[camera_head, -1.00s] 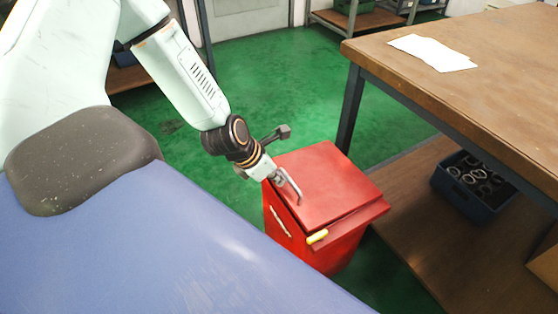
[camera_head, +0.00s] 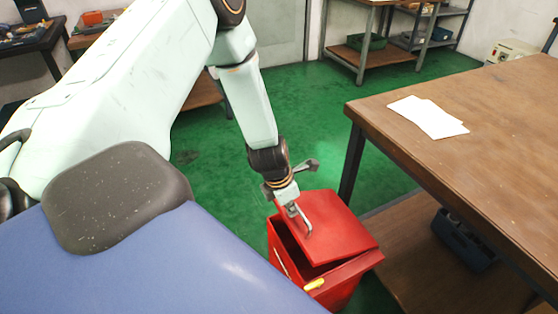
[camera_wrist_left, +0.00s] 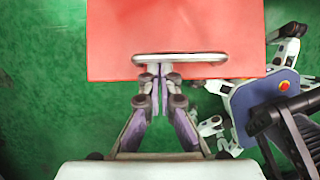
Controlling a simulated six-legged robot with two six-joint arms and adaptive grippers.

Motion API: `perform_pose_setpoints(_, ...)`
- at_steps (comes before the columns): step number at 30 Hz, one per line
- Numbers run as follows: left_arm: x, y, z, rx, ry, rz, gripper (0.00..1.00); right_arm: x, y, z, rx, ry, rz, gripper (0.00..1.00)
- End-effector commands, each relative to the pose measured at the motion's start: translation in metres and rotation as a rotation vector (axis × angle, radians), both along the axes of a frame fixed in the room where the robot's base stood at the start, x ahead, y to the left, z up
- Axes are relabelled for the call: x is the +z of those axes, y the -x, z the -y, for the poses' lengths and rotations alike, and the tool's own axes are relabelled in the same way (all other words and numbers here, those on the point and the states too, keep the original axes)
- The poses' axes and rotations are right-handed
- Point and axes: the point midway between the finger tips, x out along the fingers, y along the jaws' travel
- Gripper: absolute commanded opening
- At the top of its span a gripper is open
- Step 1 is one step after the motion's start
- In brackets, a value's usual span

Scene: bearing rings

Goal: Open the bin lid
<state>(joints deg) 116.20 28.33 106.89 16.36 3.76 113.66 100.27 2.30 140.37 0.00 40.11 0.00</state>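The red bin (camera_head: 345,292) stands on the green floor beside the table. Its red lid (camera_head: 338,228) is tilted up at the near left side, and a dark gap shows between lid and bin. A metal bar handle (camera_head: 306,220) sits on the lid's edge. My left gripper (camera_head: 296,208) is at this handle. In the left wrist view its fingers (camera_wrist_left: 160,76) are close together at the middle of the handle (camera_wrist_left: 180,58), below the red lid (camera_wrist_left: 175,25). The fingers look shut on the handle. My right gripper is in neither view.
A wooden table (camera_head: 440,160) with white paper (camera_head: 428,117) stands right of the bin. Its lower shelf (camera_head: 410,265) holds a dark blue crate (camera_head: 462,240). A yellow piece (camera_head: 314,284) is on the bin's rim. Green floor (camera_head: 310,110) is free behind the bin.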

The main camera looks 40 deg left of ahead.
Motion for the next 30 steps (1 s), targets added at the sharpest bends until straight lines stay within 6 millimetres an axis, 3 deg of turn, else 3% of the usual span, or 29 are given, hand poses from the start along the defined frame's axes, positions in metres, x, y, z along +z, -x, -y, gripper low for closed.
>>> perform_pose_setpoints(1,0.009,-0.004,0.002,-0.004,-0.005,-0.006,0.00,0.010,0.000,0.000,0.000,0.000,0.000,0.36)
perform_pose_setpoints(11,0.037,-0.026,0.013,-0.004,-0.006,-0.011,0.00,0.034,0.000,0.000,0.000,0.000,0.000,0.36)
perform_pose_setpoints(18,0.060,-0.047,0.022,-0.003,-0.007,-0.011,0.00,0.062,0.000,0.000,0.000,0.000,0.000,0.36)
perform_pose_setpoints(30,0.087,-0.076,0.034,-0.002,-0.003,-0.012,0.00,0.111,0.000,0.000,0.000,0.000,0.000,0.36)
